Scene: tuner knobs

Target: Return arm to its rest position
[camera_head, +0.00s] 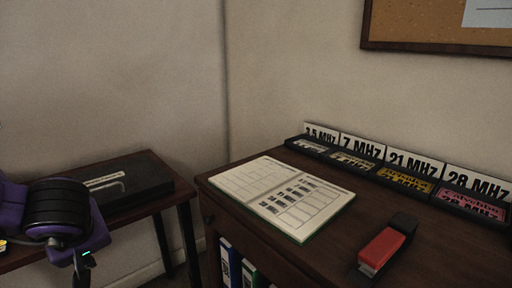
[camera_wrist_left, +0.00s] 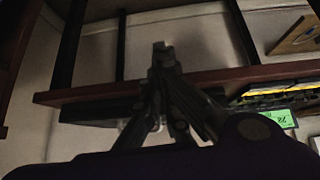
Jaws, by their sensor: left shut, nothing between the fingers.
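My left arm, purple and black, comes in at the lower left of the head view, in front of the small side table. My left gripper (camera_head: 82,272) points down at the bottom edge there, and its lower part is cut off. In the left wrist view the left gripper (camera_wrist_left: 160,48) shows its dark fingers brought together, with nothing between them. It appears apart from the furniture edge behind it. My right gripper is in neither view.
A side table (camera_head: 172,198) bears a flat black box (camera_head: 118,184). The wooden desk (camera_head: 312,260) holds an open book (camera_head: 284,196), a red and black stapler-like object (camera_head: 382,248) and a row of labelled frequency trays, including 21 MHz (camera_head: 404,184). Binders (camera_head: 230,264) stand below. A gap separates the tables.

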